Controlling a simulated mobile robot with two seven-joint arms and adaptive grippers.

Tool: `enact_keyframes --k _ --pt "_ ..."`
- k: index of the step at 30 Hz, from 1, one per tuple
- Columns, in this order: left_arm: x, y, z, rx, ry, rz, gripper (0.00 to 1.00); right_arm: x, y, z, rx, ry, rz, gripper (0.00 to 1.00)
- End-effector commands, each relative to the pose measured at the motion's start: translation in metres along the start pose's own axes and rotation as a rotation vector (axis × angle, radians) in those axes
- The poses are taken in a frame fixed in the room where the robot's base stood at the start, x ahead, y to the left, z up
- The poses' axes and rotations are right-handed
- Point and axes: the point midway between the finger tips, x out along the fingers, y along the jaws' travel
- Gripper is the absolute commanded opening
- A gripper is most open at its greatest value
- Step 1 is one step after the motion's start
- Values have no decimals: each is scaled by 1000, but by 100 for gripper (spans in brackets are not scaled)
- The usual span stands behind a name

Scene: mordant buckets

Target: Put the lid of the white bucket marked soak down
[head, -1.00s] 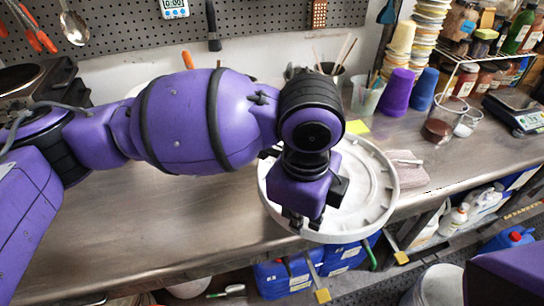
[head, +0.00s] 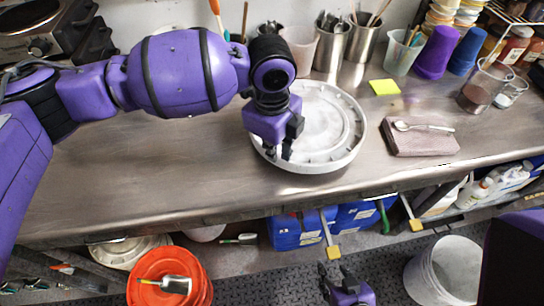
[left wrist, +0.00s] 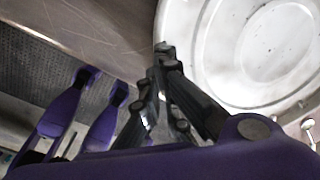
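The round white lid (head: 345,150) is level over the worktop, underside with ribbed rim facing up; I cannot tell whether it touches the surface. My left gripper (head: 287,152) is at the lid's front-left rim. In the left wrist view its fingertips (left wrist: 163,50) close together at the rim of the lid (left wrist: 225,50).
A folded pinkish cloth (head: 420,137) with a spoon lies right of the lid, and a yellow note (head: 384,87) behind it. Cups and utensil pots line the back. The worktop (head: 140,180) left of the lid is clear. An orange bucket (head: 150,262) stands below.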

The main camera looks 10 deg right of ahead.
Motion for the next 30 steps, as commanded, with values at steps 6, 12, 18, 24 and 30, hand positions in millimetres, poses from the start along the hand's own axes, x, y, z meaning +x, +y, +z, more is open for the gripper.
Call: enact_keyframes --k 6,12,18,24,30 --pt "22 -1 8 0 0 2 0 1 0 -1 1 2 0 40" --pt "40 -1 8 0 -2 -2 0 0 2 6 -3 -9 2 40" --pt "39 -1 8 0 -2 -2 0 -1 4 10 -11 -16 3 40" --pt "43 0 8 0 -2 0 10 -1 6 10 -15 -16 3 40" --pt "43 0 8 0 -2 0 23 -1 5 10 -13 -16 3 40"
